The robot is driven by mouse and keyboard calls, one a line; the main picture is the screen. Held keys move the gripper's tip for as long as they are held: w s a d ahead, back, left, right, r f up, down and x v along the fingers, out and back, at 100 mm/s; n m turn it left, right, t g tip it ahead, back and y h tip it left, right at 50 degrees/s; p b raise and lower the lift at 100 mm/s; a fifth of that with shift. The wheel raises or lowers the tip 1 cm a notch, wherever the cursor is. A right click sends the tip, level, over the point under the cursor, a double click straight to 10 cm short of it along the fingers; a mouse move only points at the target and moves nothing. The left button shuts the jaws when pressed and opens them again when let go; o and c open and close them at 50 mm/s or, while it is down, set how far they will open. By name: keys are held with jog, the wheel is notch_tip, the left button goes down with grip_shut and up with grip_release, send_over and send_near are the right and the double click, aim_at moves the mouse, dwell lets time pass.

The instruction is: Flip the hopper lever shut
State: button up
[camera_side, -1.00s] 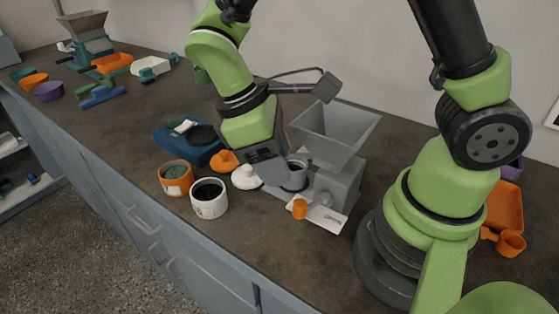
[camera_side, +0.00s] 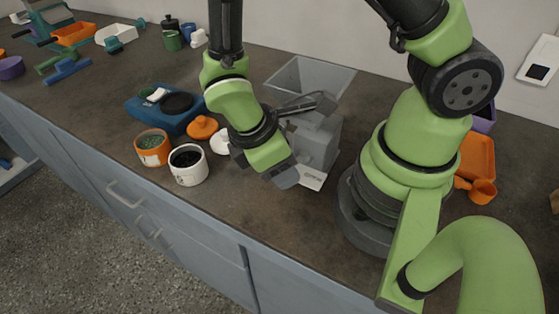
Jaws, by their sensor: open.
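The grey hopper (camera_side: 311,78) stands on its grey body (camera_side: 318,142) right of centre, open at the top. My gripper (camera_side: 284,178) is low in front of the body, on its near side, pointing down toward the bench. Its jaws are open, and its fingertips are hard to make out from this side. The lever is not visible; my gripper and wrist cover the front of the body where the orange knob showed earlier. I cannot tell whether the gripper touches the lever. A white label plate (camera_side: 313,178) shows partly beside the gripper.
Left of my gripper stand a white jar of dark grains (camera_side: 188,166), an orange jar (camera_side: 152,148), an orange lid (camera_side: 202,127) and a partly hidden white lid (camera_side: 219,143). A blue scale (camera_side: 165,108) is behind them. The front bench strip is clear.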

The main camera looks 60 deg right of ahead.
jog(key=shift+c, duration=0.4)
jog(key=c, duration=0.8)
jog(key=shift+w+d+m, duration=0.1)
jog(key=shift+w+m, duration=0.15)
jog(key=shift+m, duration=0.25)
jog(key=shift+c, duration=0.2)
jog(key=o, duration=0.9)
jog(key=v, duration=0.9)
jog(key=shift+w+r, duration=0.15)
jog(key=shift+r, duration=0.25)
